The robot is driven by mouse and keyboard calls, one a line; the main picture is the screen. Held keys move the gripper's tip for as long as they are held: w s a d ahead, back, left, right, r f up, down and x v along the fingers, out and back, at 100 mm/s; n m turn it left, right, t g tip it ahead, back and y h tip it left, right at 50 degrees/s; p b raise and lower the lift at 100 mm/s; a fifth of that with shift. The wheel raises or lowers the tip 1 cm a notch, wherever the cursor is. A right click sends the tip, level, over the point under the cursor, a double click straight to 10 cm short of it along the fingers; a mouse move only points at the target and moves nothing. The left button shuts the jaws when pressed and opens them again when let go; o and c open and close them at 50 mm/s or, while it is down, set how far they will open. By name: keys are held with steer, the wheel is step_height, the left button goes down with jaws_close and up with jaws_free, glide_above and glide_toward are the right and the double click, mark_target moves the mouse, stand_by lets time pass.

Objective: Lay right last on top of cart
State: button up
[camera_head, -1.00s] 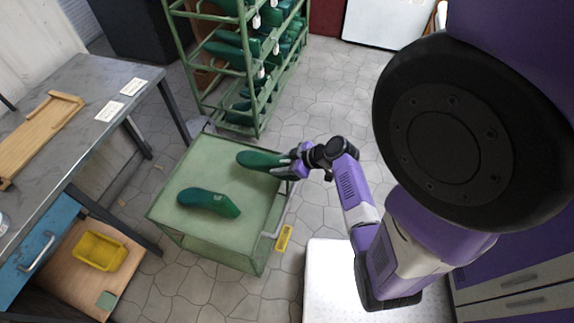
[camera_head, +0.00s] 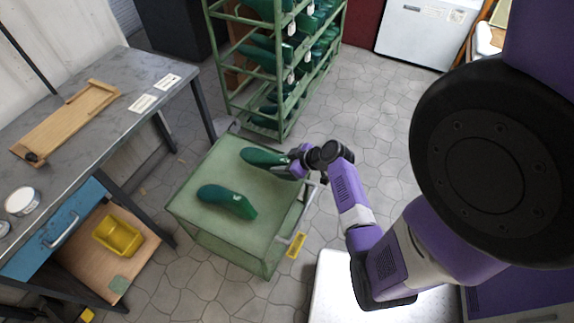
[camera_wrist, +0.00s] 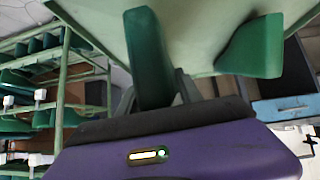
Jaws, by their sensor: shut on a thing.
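The green cart (camera_head: 200,222) stands in the middle of the head view. One dark green last (camera_head: 228,201) lies on its top, nearer the front left. My gripper (camera_head: 292,163) is shut on a second green last (camera_head: 262,157), at the back right of the cart top. In the wrist view the held last (camera_wrist: 148,60) runs out from between the fingers, and the other last (camera_wrist: 255,47) lies to its right on the cart. The held last is at or just above the top; I cannot tell whether it touches. Which last is left or right is unclear.
A green rack (camera_head: 262,95) with several lasts stands behind the cart. A grey workbench (camera_head: 105,120) with a wooden board (camera_head: 66,122) is at the left. A yellow bin (camera_head: 118,236) sits on its lower shelf. Stone floor (camera_head: 375,115) is open at right.

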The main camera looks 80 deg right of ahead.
mark_target(259, 155)
steer(key=shift+w+d+r, duration=0.1)
steer(key=shift+w+d, duration=0.2)
steer(key=shift+w, duration=0.9)
steer(key=shift+w+d, duration=0.35)
steer(key=shift+w, duration=0.9)
steer(key=shift+w+d+r, duration=0.1)
steer(key=shift+w+d, duration=0.2)
steer(key=shift+w, duration=0.9)
step_height(259, 155, down, 4)
steer(key=b, duration=0.3)
steer(key=shift+s+r+b, duration=0.1)
steer(key=shift+r+b, duration=0.1)
steer(key=shift+b, duration=0.15)
steer(key=shift+f, duration=0.2)
steer(key=o, duration=1.5)
steer(key=shift+c, duration=0.2)
steer(key=shift+a, duration=0.1)
steer(key=shift+p+v, duration=0.35)
steer(key=shift+v, duration=3.6)
